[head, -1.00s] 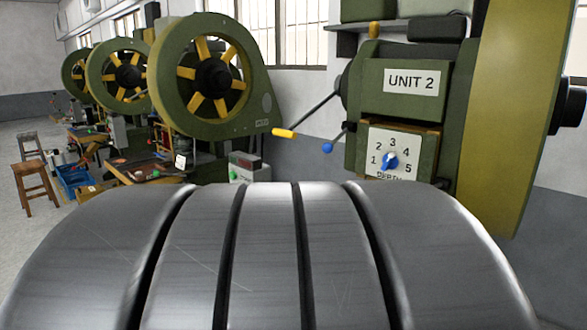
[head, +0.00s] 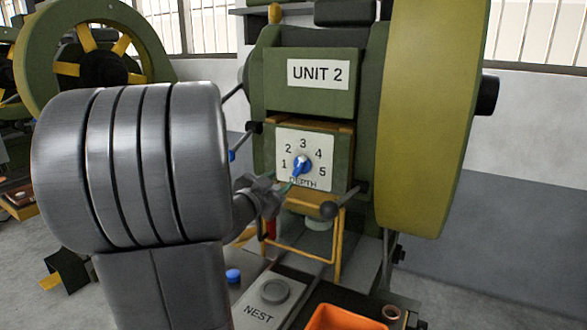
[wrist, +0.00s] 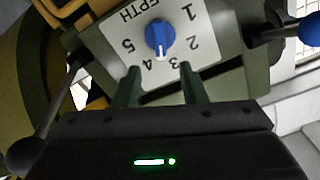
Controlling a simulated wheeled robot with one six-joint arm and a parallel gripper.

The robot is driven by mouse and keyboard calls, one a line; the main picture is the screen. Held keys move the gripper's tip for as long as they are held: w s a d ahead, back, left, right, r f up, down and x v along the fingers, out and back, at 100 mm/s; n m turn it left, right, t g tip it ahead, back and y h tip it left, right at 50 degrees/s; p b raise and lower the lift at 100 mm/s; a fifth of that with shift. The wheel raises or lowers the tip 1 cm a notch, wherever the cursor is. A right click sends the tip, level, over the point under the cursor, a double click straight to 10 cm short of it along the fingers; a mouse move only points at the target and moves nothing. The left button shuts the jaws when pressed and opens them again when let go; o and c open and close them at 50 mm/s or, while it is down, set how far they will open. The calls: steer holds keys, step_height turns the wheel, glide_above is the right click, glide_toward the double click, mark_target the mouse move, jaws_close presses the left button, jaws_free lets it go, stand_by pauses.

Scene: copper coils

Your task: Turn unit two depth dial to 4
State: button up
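The UNIT 2 press has a white depth plate (head: 322,148) numbered 1 to 5, with a blue dial (head: 302,166) at its middle. In the wrist view the plate (wrist: 207,45) appears upside down and tilted. The blue dial (wrist: 160,38) there has a white mark that points between 3 and 4. My gripper (head: 289,186) is in front of the plate, just below and left of the dial in the head view. In the wrist view my gripper (wrist: 160,68) has its two fingers apart, with nothing between them. The fingertips are short of the dial, apart from it.
A dark ball-ended lever (head: 329,209) sticks out below right of the plate. A blue-ended lever (wrist: 308,28) is on the other side. Below are a grey NEST block (head: 258,313), an orange bin (head: 345,318) and a yellow frame (head: 300,252). A large green flywheel (head: 425,120) stands right.

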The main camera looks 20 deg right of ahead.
mark_target(298, 168)
steer(key=x, duration=1)
steer(key=shift+w+d, duration=0.1)
steer(key=shift+d, duration=0.05)
jaws_close()
